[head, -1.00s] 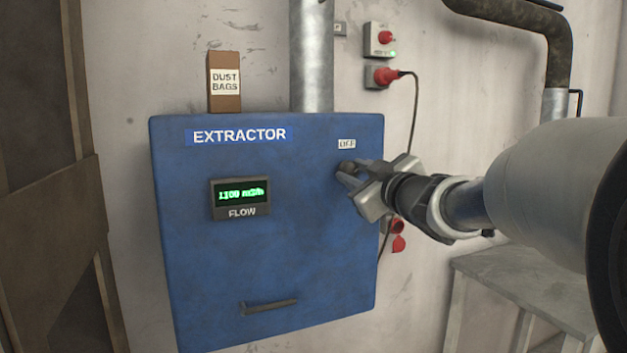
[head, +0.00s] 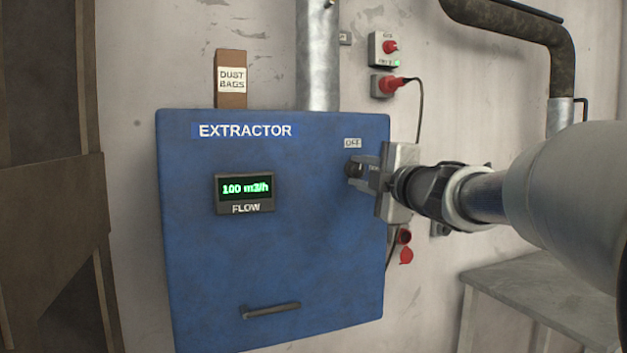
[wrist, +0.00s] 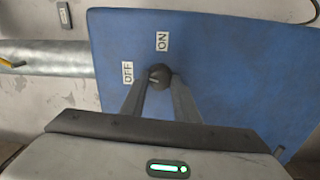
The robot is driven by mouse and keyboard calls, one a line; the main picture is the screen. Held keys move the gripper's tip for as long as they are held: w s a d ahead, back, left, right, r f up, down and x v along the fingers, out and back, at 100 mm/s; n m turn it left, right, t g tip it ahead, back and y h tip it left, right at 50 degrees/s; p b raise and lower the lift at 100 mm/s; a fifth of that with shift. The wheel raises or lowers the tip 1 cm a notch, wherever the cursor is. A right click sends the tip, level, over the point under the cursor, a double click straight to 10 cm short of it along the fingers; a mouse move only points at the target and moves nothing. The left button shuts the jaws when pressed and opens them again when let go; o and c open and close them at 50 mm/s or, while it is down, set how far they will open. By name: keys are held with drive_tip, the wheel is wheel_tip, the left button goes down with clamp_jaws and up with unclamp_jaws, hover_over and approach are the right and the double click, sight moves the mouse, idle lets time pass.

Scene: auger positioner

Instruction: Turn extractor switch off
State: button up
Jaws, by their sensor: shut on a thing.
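The blue extractor box (head: 190,260) hangs on the wall in the head view. Its dark round switch knob (wrist: 159,73) sits in the wrist view between my fingers. An OFF label (wrist: 128,72) is to the knob's left and an ON label (wrist: 162,41) is above it. My gripper (wrist: 160,88) is shut on the knob, one finger on each side. In the head view my gripper (head: 363,170) reaches the knob from the right and hides the ON label; the OFF label (head: 352,143) shows above. The knob's pointer is too small to read. The flow display (head: 245,189) reads 100 m3/h.
A dust bags carton (head: 231,90) and a metal duct (head: 317,60) stand above the box. A grey bench (head: 535,285) stands at the lower right.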

drive_tip(key=shift+r+n+b, duration=0.15)
drive_tip(key=shift+n+b, duration=0.4)
drive_tip(key=shift+n, duration=0.85)
drive_tip(key=shift+r, duration=0.1)
drive_tip(key=o, duration=1)
drive_tip(key=shift+f, duration=0.25)
